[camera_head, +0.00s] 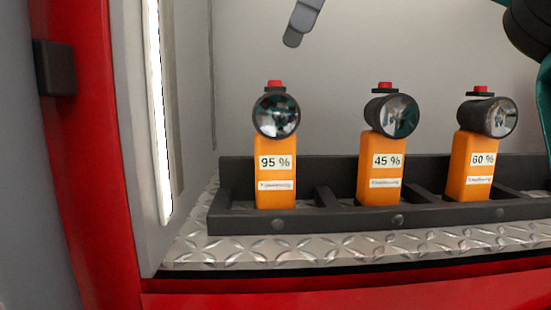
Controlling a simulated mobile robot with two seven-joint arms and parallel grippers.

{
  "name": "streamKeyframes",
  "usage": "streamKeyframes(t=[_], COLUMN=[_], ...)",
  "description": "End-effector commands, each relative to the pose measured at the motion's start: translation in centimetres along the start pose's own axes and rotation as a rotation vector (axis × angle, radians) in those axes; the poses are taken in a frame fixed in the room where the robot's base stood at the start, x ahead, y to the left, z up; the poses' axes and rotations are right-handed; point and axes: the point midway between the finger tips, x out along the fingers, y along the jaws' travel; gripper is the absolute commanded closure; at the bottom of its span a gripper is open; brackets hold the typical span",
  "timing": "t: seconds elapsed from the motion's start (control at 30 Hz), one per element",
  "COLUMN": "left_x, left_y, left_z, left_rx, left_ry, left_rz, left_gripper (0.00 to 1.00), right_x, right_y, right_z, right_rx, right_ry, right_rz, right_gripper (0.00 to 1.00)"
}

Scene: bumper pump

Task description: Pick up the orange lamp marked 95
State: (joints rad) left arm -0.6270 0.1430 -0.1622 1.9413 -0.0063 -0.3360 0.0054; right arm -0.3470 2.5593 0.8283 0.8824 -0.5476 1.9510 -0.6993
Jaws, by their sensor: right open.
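The orange lamp marked 95 % (275,175) stands upright in the dark rack, leftmost of three lamps. It has a round black head with a glass lens facing me and a red button on top. My right gripper (297,30) shows only in part at the top edge, as a grey finger above and slightly right of this lamp. It is open, apart from the lamp and holds nothing that I can see. The rest of it is cut off by the frame. My left gripper is not in view.
Lamps marked 45 % (381,170) and 60 % (472,170) stand to the right in the same dark rack (330,216). A lit strip (158,110) and red frame (85,130) bound the left side. Open space lies above the lamps, before the grey back wall (400,45).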

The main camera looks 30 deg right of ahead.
Motion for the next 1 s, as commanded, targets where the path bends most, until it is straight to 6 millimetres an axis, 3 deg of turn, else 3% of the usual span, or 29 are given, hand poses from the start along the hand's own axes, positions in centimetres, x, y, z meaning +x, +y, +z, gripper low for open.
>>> streamKeyframes(t=[0.27, 0.53, 0.83, 1.0], left_x=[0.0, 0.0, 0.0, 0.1], left_y=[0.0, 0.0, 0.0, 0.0], left_z=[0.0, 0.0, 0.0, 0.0], left_rx=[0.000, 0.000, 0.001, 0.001], left_ry=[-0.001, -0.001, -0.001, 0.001], left_rz=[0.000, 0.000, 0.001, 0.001], left_gripper=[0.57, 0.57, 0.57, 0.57], right_x=[2.5, 6.4, 8.2, 10.1], right_y=[0.1, 0.1, 0.2, 0.6], right_z=[-0.1, -0.1, -0.2, -0.7], right_rx=[0.000, -0.001, 0.000, 0.000], right_ry=[0.004, 0.003, 0.002, 0.001], right_rz=[0.000, 0.003, 0.001, 0.003], right_gripper=[0.00, 0.00, 0.00, 0.00])
